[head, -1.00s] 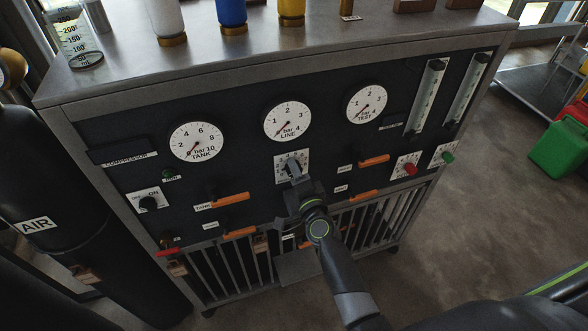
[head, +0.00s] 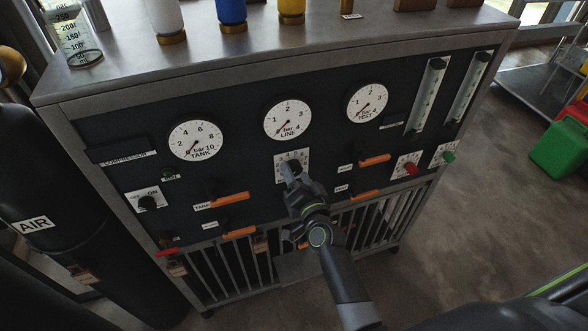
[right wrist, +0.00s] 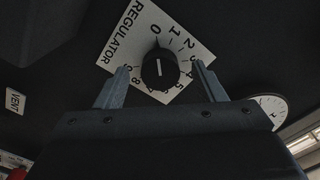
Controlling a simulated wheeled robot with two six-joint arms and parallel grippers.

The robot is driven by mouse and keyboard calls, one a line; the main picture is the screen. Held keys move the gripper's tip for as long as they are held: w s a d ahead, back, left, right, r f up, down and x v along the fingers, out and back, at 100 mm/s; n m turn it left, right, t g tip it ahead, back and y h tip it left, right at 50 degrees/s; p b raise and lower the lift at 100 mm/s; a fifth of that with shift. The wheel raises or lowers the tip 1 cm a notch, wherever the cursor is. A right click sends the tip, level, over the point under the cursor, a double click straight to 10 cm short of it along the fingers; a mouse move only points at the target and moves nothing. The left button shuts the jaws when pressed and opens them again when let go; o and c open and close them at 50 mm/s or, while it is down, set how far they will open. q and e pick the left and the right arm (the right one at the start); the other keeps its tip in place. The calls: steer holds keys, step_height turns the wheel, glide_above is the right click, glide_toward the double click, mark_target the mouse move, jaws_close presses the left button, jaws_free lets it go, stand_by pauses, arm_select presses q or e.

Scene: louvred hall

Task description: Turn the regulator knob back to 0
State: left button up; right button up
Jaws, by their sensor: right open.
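The regulator knob (right wrist: 160,68) is round and black, with a white line on its face. It sits on a white square dial plate (right wrist: 119,47) marked 0 to 9 and REGULATOR. The line runs roughly along the direction of the 0 mark. In the head view the plate (head: 279,165) is below the LINE gauge, and the gripper partly hides it. My right gripper (right wrist: 160,75) is open, with one finger on each side of the knob. Gaps show between both fingers and the knob. My left gripper is not in view.
The LINE gauge (head: 287,119), TANK gauge (head: 196,141) and TEST gauge (head: 367,103) all have needles near zero. Orange valve handles (head: 230,199) flank the knob on both sides. Red (head: 410,169) and green (head: 448,157) knobs are to the right.

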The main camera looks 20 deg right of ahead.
steer(key=s+b, duration=0.2)
steer(key=s, duration=0.3)
steer(key=shift+s, duration=0.4)
steer(key=shift+d+r, duration=0.1)
step_height(320, 180, up, 10)
steer(key=p, duration=0.9)
